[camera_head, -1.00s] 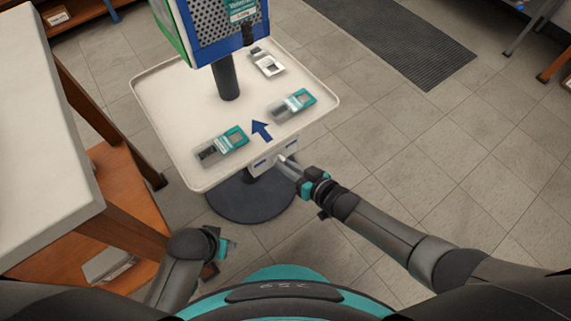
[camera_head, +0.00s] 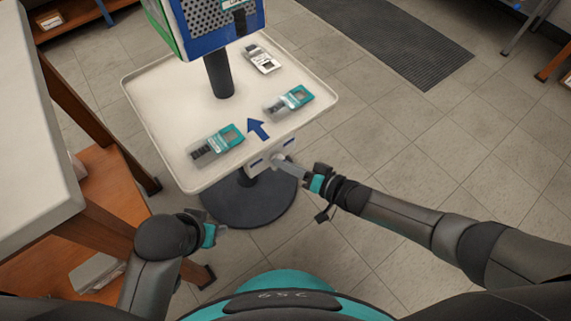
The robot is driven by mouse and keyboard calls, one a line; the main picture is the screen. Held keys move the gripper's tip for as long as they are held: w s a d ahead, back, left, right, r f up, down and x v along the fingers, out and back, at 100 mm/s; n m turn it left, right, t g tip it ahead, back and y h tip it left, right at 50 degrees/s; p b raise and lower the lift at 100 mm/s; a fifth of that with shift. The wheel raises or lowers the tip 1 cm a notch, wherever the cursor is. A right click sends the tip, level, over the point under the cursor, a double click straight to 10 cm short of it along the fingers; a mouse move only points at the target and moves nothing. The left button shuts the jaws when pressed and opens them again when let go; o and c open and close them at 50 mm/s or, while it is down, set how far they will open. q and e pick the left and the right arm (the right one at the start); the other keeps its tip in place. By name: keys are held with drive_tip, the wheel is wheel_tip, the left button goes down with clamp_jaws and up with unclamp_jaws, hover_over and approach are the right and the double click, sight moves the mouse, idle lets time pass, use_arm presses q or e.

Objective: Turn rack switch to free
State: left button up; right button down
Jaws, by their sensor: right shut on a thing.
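The rack switch panel (camera_head: 259,167) is a small pale plate with dark blue marks on the front edge of the white tray stand. My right gripper (camera_head: 282,162) reaches in from the right and is shut on the switch at this panel. The fingers hide the switch itself, so its position cannot be read. My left gripper (camera_head: 215,233) hangs low at the left, away from the stand; its fingers are too small and turned away to tell their state.
The white tray (camera_head: 150,110) stands on a post with a round dark base (camera_head: 255,207). It bears several teal and grey packaged devices (camera_head: 217,146) and a blue arrow (camera_head: 257,129). A wooden table (camera_head: 40,150) is close at the left.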

drive_tip(key=c, duration=0.9)
unclamp_jaws()
drive_tip(key=shift+o, duration=0.2)
drive_tip(key=shift+d, duration=0.1)
use_arm(q)
drive_tip(key=s+a+f+g+p, duration=0.1)
drive_tip(key=s+f+p, duration=0.3)
drive_tip(key=f, duration=0.6)
drive_tip(key=shift+f+g+p, duration=0.35)
drive_tip(key=shift+g+p, duration=0.05)
drive_tip(key=shift+p, duration=0.3)
use_arm(e)
drive_tip(key=v, duration=1.5)
use_arm(q)
drive_tip(key=shift+s, duration=0.1)
use_arm(e)
drive_tip(key=shift+s, duration=0.1)
